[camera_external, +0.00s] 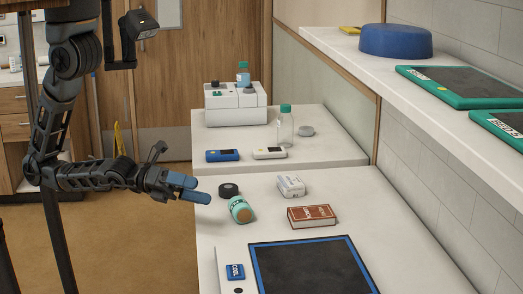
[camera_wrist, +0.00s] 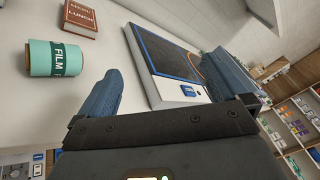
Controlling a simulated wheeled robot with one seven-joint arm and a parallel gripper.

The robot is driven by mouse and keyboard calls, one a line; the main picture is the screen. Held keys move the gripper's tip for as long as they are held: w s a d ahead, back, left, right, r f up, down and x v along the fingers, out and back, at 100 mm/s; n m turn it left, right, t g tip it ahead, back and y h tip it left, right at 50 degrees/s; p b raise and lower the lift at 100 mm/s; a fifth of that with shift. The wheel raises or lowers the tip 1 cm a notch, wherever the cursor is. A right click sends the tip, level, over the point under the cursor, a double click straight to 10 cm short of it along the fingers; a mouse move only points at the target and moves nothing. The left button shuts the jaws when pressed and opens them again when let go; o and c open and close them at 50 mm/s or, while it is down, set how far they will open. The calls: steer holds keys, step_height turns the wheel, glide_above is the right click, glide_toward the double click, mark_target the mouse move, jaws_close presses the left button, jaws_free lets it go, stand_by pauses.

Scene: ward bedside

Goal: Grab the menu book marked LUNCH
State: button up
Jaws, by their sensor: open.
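The menu book marked LUNCH (camera_external: 311,216) is a small red-brown book lying flat on the near white counter, behind the blue-framed panel. In the wrist view the book (camera_wrist: 70,18) is at the upper left, with MENU and LUNCH readable on its cover. My gripper (camera_external: 200,190) is at the counter's left edge, left of the book and well apart from it. In the wrist view my gripper (camera_wrist: 166,62) has its two blue fingers spread wide, with nothing held between them.
A teal FILM roll (camera_external: 240,210) lies between my gripper and the book, with a black round piece (camera_external: 228,190) behind it. A small white pack (camera_external: 291,186) is behind the book. A black panel with blue frame (camera_external: 310,268) fills the front. A shelf (camera_external: 345,47) overhangs at right.

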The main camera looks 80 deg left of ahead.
steer(key=w+d+r+m+y, duration=0.1)
steer(key=w+d+r+m, duration=0.1)
steer(key=w+d+m, duration=0.3)
steer(key=n+g+y, duration=0.1)
steer(key=g+y, duration=0.1)
steer(key=y, duration=0.5)
glide_above(316, 212)
steer(key=s, duration=0.6)
steer(key=f, duration=0.3)
steer(key=shift+w+d+f+p, duration=0.15)
steer(key=shift+w+f+p, duration=0.05)
steer(key=shift+w+p, duration=0.1)
steer(key=shift+w+f, duration=0.1)
steer(key=shift+f, duration=0.2)
step_height(316, 212, down, 6)
steer(key=shift+r, duration=0.25)
steer(key=shift+f+x, duration=0.2)
steer(key=shift+x, duration=1.15)
steer(key=shift+f+x, duration=0.15)
steer(key=shift+x, duration=1.15)
steer(key=shift+c, duration=0.3)
